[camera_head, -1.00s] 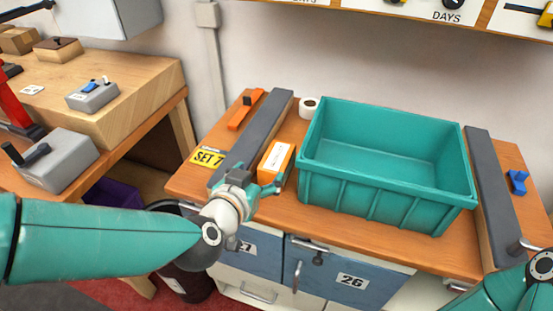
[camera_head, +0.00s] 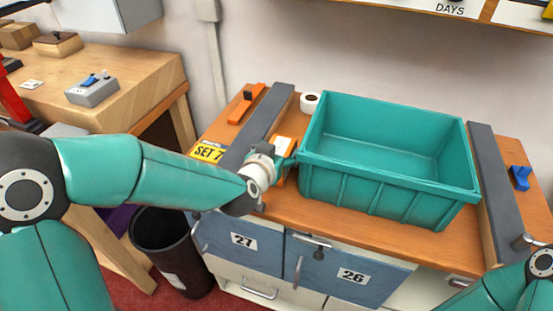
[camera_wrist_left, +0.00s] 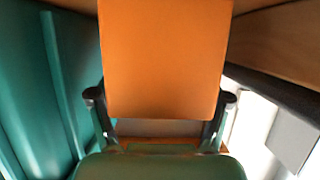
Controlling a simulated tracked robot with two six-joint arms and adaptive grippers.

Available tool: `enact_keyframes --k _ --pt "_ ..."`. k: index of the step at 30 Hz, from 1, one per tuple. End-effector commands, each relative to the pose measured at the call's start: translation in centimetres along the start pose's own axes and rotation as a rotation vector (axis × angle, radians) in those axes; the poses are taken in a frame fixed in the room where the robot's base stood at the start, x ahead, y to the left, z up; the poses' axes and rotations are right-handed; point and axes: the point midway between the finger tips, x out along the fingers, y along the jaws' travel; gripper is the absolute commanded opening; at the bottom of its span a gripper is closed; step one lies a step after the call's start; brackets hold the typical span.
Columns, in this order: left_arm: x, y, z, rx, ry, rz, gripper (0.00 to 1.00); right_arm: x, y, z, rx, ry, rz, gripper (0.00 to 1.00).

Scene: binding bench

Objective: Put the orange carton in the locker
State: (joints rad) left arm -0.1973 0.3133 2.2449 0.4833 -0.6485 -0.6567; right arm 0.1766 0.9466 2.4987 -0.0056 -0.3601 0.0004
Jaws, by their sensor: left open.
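The orange carton (camera_head: 283,146) stands on the wooden bench top, between a dark grey bar and the teal bin. My left gripper (camera_head: 280,163) is at the carton, and my wrist hides much of it. In the left wrist view the carton (camera_wrist_left: 163,55) fills the middle, with one finger of my open gripper (camera_wrist_left: 160,98) on each side. I cannot tell whether the fingers touch it. Under the bench top are blue locker doors numbered 27 (camera_head: 242,240) and 26 (camera_head: 352,277); both look shut. My right gripper is out of view; only part of that arm shows at lower right.
The large teal bin (camera_head: 325,180) stands close to the right of the carton. The grey bar (camera_head: 262,125) and a yellow SET 7 label (camera_head: 208,151) are to its left. A tape roll (camera_head: 310,102) is behind. A black waste bin (camera_head: 172,245) stands on the floor.

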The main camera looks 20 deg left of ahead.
Motion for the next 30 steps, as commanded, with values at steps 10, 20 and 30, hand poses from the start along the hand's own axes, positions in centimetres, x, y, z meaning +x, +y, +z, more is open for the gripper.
enact_keyframes --k 10,20,30 --pt "0.0 0.0 0.0 0.0 0.0 0.0 0.5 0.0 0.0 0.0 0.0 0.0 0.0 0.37" --pt "0.0 0.0 0.0 0.0 0.0 0.0 0.19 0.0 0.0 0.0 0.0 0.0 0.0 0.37" --pt "-0.6 -0.1 -1.6 -0.001 0.004 -0.002 0.19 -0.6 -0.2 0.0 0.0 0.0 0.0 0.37"
